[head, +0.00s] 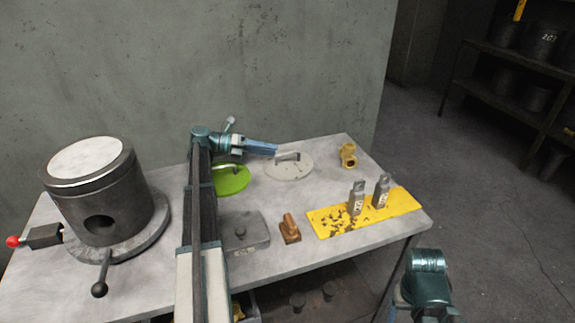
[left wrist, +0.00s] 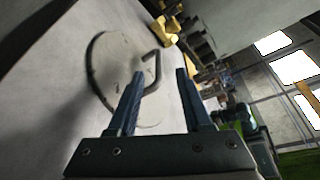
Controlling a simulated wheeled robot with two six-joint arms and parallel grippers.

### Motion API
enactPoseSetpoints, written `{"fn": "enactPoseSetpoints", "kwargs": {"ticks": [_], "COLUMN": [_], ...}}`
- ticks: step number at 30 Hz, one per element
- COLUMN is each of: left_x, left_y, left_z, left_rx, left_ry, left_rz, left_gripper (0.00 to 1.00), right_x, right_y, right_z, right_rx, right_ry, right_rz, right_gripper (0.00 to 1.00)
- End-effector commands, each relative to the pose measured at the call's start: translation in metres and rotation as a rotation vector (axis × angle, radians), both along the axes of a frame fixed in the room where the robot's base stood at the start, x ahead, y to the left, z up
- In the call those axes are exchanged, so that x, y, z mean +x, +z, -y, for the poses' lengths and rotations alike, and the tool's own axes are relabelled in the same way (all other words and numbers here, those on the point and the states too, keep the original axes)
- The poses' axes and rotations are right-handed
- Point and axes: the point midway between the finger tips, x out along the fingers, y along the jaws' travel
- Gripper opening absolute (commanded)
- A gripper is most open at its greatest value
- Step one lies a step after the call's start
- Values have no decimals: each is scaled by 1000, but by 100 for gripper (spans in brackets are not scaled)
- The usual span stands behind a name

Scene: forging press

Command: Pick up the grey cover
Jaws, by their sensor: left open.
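The grey cover (head: 290,168) is a flat round disc with a raised bar handle, lying on the table behind the middle. It also shows in the left wrist view (left wrist: 112,62), with its handle (left wrist: 152,70) between the fingertips' lines of sight. My left gripper (head: 279,151) is open and empty, just at the cover's left upper side and close to the handle. In the left wrist view its two fingers (left wrist: 160,80) stand apart near the handle. Whether a finger touches the handle cannot be told. My right gripper's jaws do not show; only part of my right arm shows at the lower right.
A green cover (head: 232,179) lies left of the grey one, partly behind my left arm. A brass fitting (head: 348,156) stands to the right. A yellow plate (head: 330,222) with two metal blocks lies in front right. A large dark cylinder (head: 100,190) stands at the left.

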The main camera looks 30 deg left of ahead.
Motion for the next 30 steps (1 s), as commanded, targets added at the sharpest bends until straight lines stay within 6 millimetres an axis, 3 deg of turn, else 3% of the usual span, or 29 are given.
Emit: {"fn": "enactPoseSetpoints", "kwargs": {"ticks": [11, 18, 20, 27, 30], "left_x": [21, 24, 24, 24, 24], "left_y": [-16, -15, -15, -15, -15], "left_z": [39, 42, 42, 42, 41], "left_rx": [-1, 0, 0, 0, 0], "left_ry": [-3, 0, 0, 0, 0], "left_rz": [0, 0, 0, 0, 0], "left_gripper": [50, 50, 43, 0, 0], "right_x": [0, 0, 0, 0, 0], "right_y": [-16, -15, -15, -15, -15], "right_z": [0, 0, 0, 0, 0], "right_rx": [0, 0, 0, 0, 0], "right_ry": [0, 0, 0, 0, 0], "right_rz": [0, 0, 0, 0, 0], "right_gripper": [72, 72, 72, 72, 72]}}
